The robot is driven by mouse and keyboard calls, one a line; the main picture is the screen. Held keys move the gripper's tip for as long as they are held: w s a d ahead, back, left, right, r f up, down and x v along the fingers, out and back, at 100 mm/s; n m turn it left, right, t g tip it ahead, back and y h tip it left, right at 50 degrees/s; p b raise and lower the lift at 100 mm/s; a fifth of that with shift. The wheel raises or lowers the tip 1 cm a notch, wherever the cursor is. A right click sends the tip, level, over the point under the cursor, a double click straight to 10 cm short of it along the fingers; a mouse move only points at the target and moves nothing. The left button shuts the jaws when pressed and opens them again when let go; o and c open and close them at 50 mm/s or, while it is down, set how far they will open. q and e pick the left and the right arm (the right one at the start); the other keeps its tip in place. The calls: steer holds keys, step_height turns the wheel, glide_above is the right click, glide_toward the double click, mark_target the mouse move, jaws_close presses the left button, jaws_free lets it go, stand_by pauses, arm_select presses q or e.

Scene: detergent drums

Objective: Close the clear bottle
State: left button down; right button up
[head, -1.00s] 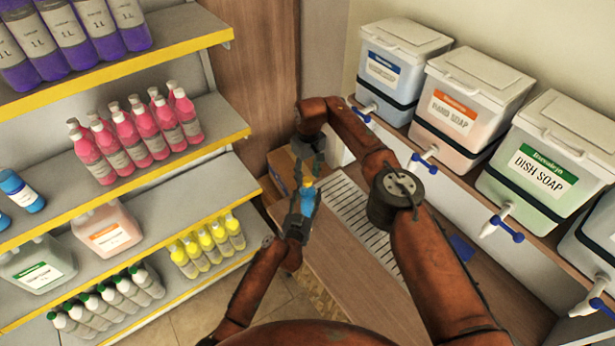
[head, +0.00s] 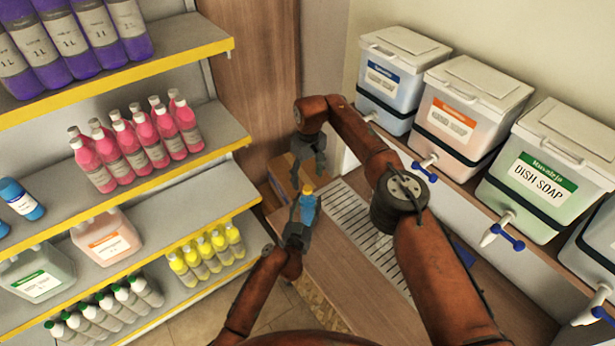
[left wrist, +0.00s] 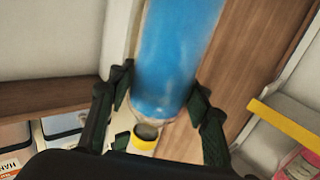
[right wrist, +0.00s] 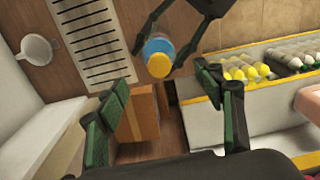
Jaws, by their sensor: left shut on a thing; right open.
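The clear bottle (head: 307,209), filled with blue liquid, is upright or nearly so in the head view. A yellow-orange cap (head: 307,189) sits on its top; I cannot tell how tightly it is seated. My left gripper (head: 298,226) is shut around the bottle's lower part. The bottle body (left wrist: 178,60) fills the upper middle of the left wrist view, between the fingers. My right gripper (head: 308,172) is open and empty above the cap. In the right wrist view, the cap (right wrist: 159,65) is beyond the open fingers (right wrist: 170,100) and apart from them.
A counter with a slotted drain grate (head: 362,232) lies below. Soap drums, including a green-labelled one (head: 540,170), line the right ledge. A shelf of pink bottles (head: 135,140) stands left. A cardboard box (head: 283,172) sits behind the grippers.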

step_height(320, 180, up, 12)
stand_by(0.6)
steer(key=shift+w+d, duration=0.1)
steer(key=shift+d, duration=0.05)
arm_select(q)
steer(key=c, duration=0.9)
jaws_free()
steer(key=shift+c, duration=0.2)
steer(key=shift+s+a, duration=0.2)
steer(key=shift+s, duration=0.3)
steer(key=v, duration=1.1)
steer(key=shift+d, duration=0.1)
